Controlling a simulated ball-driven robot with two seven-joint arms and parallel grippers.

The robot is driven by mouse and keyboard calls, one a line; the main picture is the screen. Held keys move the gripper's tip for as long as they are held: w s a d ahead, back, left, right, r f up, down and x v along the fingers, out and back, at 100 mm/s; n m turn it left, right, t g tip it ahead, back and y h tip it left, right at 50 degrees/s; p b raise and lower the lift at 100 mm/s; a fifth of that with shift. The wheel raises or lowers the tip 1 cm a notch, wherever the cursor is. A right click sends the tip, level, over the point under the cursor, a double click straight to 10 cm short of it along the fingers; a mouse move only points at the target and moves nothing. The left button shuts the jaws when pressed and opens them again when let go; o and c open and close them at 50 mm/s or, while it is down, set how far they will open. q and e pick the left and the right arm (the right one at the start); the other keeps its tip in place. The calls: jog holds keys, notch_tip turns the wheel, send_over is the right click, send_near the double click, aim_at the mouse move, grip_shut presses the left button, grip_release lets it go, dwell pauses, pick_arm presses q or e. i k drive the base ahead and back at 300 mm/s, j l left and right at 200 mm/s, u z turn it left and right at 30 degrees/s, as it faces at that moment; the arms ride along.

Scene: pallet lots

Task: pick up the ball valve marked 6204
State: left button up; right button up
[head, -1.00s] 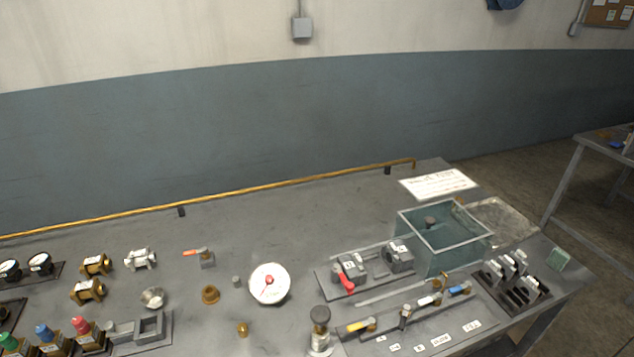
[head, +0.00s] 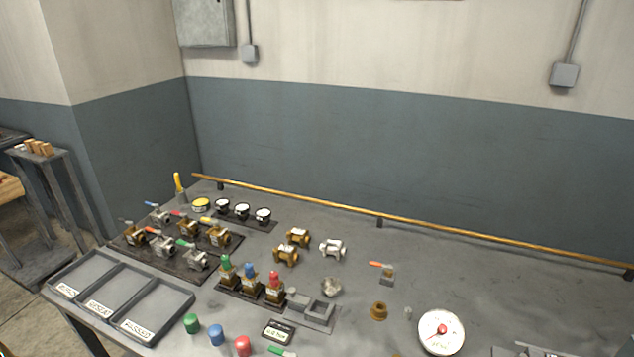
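Several ball valves with coloured lever handles stand on a dark rack (head: 143,257) at the left of the bench in the head view. Among them are a brass-coloured valve with a red handle (head: 188,228), a silver one with an orange handle (head: 163,246) and a silver one with a green handle (head: 197,260). A small valve with an orange handle (head: 387,275) stands alone right of centre. No number 6204 can be read on any valve; markings are too small. Neither gripper is in view.
A grey three-part tray (head: 178,301) with labels is at the front left. A yellow pipe (head: 300,197) runs along the back edge. The back right is clear.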

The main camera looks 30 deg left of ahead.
aim_at(218, 236)
jog(key=u, duration=1.65)
